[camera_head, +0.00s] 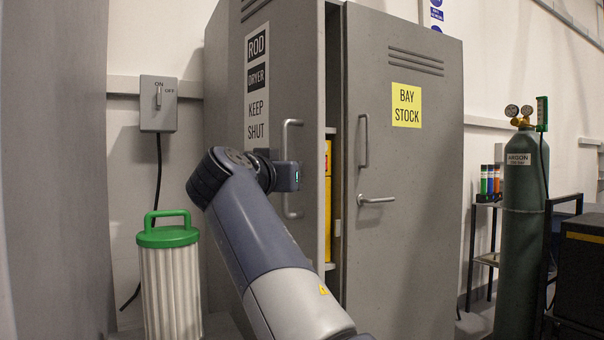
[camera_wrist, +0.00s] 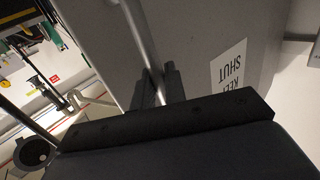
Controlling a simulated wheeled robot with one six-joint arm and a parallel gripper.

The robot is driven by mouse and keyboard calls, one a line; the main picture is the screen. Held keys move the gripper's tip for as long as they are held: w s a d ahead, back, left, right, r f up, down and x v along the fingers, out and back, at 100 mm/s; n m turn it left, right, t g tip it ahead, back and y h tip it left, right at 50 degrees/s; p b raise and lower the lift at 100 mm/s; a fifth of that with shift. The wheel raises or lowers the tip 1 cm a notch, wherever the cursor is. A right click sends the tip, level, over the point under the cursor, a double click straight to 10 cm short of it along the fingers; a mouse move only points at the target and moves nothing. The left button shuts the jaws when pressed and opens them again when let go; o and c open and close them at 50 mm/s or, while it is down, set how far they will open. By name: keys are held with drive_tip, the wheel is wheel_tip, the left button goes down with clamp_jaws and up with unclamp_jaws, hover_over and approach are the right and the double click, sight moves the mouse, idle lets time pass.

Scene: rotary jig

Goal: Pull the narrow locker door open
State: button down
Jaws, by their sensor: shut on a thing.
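The narrow locker door (camera_head: 272,60) carries the labels "ROD DRYER" and "KEEP SHUT". It stands ajar, swung out from the locker, with a gap along its right edge. Its upright bar handle (camera_head: 292,134) is on the right side of the door. My gripper (camera_head: 287,177) is at this handle. In the wrist view the handle bar (camera_wrist: 139,35) runs down between the dark fingers of my gripper (camera_wrist: 162,84), which are shut on it. The fingertips are mostly hidden in the head view.
The wide door (camera_head: 420,200) labelled "BAY STOCK" looks shut and has its own handles. Yellow items (camera_head: 327,215) show on shelves inside the gap. A green-lidded canister (camera_head: 168,260) stands left of the locker. A switch box (camera_head: 158,104) is on the wall. An argon cylinder (camera_head: 523,220) stands right.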

drive_tip(key=shift+s+a+m+g+h+p, duration=0.15)
drive_tip(key=shift+s+a+m+h+p, duration=0.15)
drive_tip(key=shift+a, duration=0.55)
drive_tip(key=shift+s+a+m+g+h+p, duration=0.25)
drive_tip(key=shift+a+h+p, duration=0.2)
drive_tip(key=shift+a, duration=0.4)
drive_tip(key=shift+s+a+m+g+h+p, duration=0.1)
drive_tip(key=shift+s+a+m+h+p, duration=0.2)
drive_tip(key=shift+a, duration=0.55)
drive_tip(key=c, duration=1.6)
unclamp_jaws()
drive_tip(key=shift+o, duration=0.2)
drive_tip(key=shift+d, duration=0.1)
drive_tip(key=v, duration=1.1)
drive_tip(key=shift+w, duration=0.15)
